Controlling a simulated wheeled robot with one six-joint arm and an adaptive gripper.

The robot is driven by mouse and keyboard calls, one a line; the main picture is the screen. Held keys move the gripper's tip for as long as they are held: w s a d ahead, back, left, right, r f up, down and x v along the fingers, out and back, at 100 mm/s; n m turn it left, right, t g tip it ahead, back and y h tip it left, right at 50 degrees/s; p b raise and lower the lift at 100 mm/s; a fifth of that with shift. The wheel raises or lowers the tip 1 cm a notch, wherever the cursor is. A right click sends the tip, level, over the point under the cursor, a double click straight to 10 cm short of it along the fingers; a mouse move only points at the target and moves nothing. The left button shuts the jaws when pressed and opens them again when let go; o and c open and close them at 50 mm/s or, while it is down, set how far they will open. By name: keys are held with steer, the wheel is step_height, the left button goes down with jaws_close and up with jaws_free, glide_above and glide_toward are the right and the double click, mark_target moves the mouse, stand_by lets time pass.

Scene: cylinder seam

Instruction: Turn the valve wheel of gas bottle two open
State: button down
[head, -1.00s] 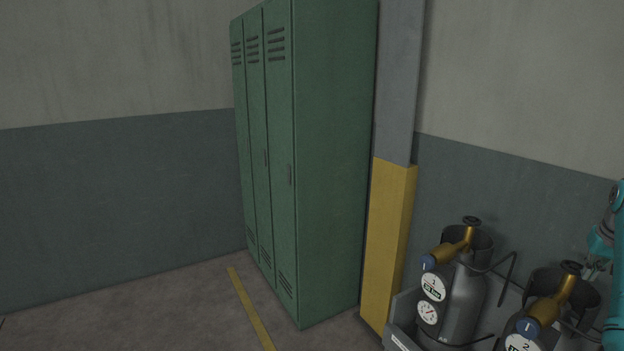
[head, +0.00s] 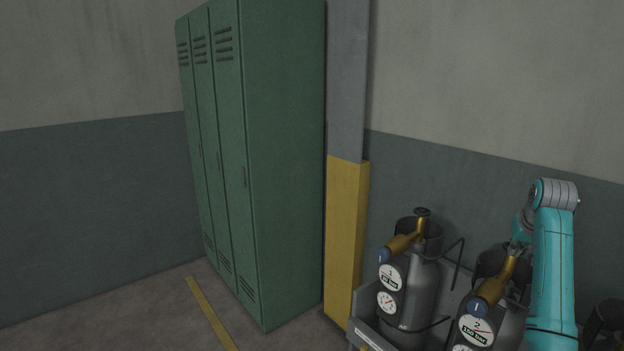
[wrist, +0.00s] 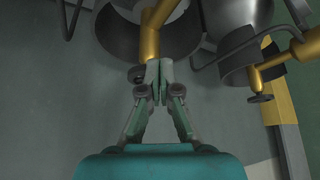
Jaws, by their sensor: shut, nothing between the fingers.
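Gas bottle two (head: 511,327) is a dark grey cylinder with a round "2" label and a gauge below it. Its brass valve (head: 495,287) rises towards my gripper (head: 517,243), which is partly hidden behind my arm. In the wrist view the brass valve (wrist: 150,42) ends at my gripper (wrist: 157,68), whose fingers are together with nothing held. A small dark part of the valve wheel (wrist: 136,74) shows just left of the fingertips; the rest is hidden behind them. I cannot tell whether the fingers touch it.
Gas bottle one (head: 424,283) stands to the left with its own valve wheel (head: 422,212), which also shows in the wrist view (wrist: 261,98). Dark holder rings and bars surround the bottles. A yellow and grey post (head: 345,240) and green lockers (head: 284,170) stand further left.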

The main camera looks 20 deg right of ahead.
steer(key=shift+f, duration=0.55)
steer(key=shift+d, duration=0.15)
steer(key=shift+s+d, duration=0.45)
steer(key=shift+d, duration=0.05)
stand_by(0.7)
steer(key=shift+s+d, duration=0.35)
steer(key=shift+d, duration=0.3)
stand_by(0.4)
steer(key=shift+s, duration=0.1)
step_height(320, 180, up, 6)
steer(key=shift+s+a, duration=0.15)
steer(key=shift+s, duration=0.1)
stand_by(0.6)
